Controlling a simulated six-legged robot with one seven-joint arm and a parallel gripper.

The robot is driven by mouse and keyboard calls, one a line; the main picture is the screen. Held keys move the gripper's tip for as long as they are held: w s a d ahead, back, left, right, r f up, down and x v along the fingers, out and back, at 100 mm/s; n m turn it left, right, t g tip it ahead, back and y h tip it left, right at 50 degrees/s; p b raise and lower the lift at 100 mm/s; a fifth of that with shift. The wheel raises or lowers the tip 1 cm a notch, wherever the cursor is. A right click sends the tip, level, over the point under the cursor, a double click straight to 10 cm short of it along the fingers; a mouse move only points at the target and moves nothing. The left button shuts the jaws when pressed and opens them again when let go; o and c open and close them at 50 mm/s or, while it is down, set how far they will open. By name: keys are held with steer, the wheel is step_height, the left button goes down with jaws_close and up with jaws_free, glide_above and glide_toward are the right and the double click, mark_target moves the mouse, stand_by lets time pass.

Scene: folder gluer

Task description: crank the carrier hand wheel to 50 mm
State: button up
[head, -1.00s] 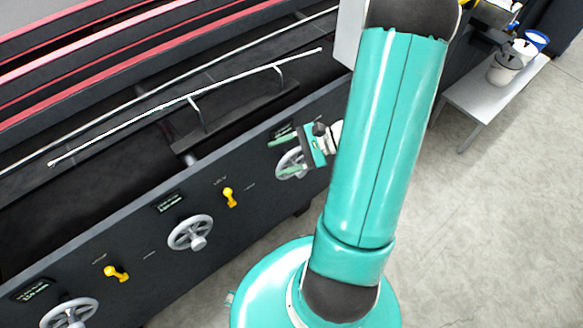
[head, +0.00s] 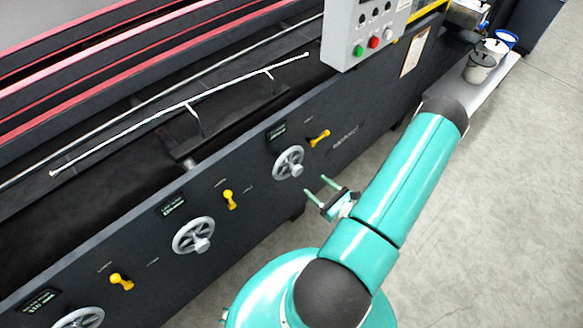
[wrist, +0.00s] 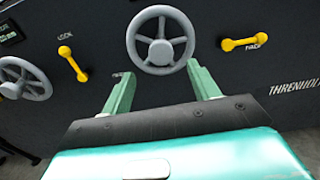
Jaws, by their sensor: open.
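Grey spoked hand wheels line the dark machine front. The right hand wheel (head: 288,162) also shows in the wrist view (wrist: 160,42), upper centre, beyond and between my fingers. The middle hand wheel (head: 194,236) is partly visible at the wrist view's left edge (wrist: 24,80). The left hand wheel (head: 80,319) is cut off by the head view's bottom edge. I cannot read which is the carrier wheel. Small displays sit above the wheels, such as the right one (head: 277,130); their digits are unreadable. My gripper (head: 316,186) is open and empty, apart from the right wheel.
Yellow levers sit beside the wheels: right (head: 319,138), middle (head: 229,199) and left (head: 121,282). In the wrist view, the right lever (wrist: 240,44) lies nearly level. A control box (head: 366,30) juts above the panel. A bench with pots (head: 481,67) stands far right. Floor right is clear.

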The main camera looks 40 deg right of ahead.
mark_target(294, 167)
steer(key=w, duration=1.2)
steer(key=shift+w+a, duration=0.15)
jaws_close()
